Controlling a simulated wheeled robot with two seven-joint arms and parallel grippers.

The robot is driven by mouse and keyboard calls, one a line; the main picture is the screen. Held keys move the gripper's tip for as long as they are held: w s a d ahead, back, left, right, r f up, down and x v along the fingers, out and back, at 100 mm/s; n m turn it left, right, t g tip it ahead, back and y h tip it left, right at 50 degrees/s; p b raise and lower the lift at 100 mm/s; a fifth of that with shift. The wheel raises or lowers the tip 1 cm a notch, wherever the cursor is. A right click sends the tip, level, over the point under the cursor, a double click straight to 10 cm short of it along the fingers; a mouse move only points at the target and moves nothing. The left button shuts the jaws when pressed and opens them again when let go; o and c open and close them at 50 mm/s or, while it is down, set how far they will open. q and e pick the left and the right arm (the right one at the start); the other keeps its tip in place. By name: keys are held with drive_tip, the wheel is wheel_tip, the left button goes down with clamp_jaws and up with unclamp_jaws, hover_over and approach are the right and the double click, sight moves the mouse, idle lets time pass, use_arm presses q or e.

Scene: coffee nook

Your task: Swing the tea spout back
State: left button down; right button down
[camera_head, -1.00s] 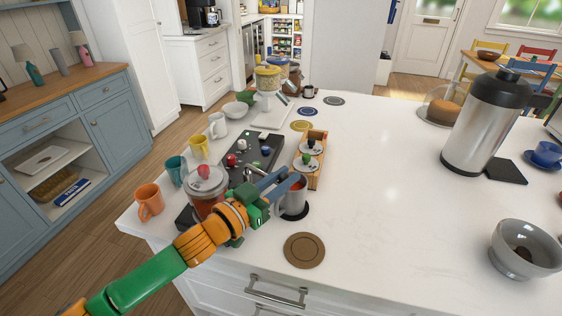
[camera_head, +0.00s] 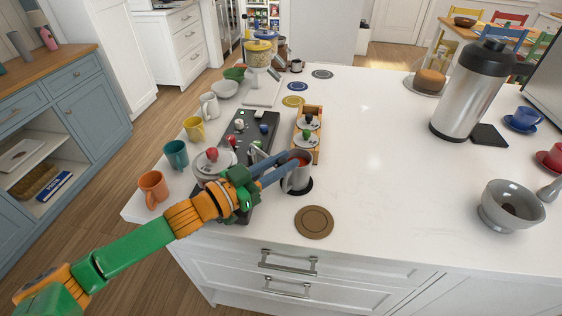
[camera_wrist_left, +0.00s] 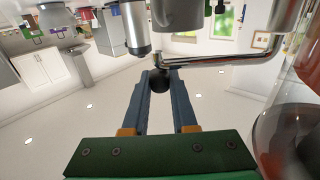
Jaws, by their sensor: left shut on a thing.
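The tea spout (camera_wrist_left: 225,65) is a bent chrome tube in the left wrist view, with a round black knob (camera_wrist_left: 160,80) near its end. My left gripper (camera_wrist_left: 161,77) has its blue fingers on either side of this knob and is shut on it. In the head view, the left gripper (camera_head: 290,162) reaches over a grey mug (camera_head: 298,182) of reddish liquid on a black coaster. A lidded glass vessel with a red knob (camera_head: 212,154) stands left of it, partly hidden by my wrist. The spout is mostly hidden there. My right gripper is not in view.
An orange mug (camera_head: 153,188), a teal mug (camera_head: 176,155) and a yellow mug (camera_head: 194,129) stand on the left. A wooden rack (camera_head: 311,112) with lidded jars is behind the grey mug. A brown coaster (camera_head: 314,222) lies in front.

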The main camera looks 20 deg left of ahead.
use_arm(q)
drive_tip(key=c, duration=0.7)
unclamp_jaws()
drive_tip(key=shift+w+d, duration=0.1)
drive_tip(key=shift+s+a+f, duration=0.2)
drive_tip(key=shift+s+a, duration=0.15)
drive_tip(key=shift+s, duration=0.05)
drive_tip(key=shift+b+v, duration=1)
drive_tip(key=shift+v, duration=2.05)
drive_tip(key=shift+r, duration=0.15)
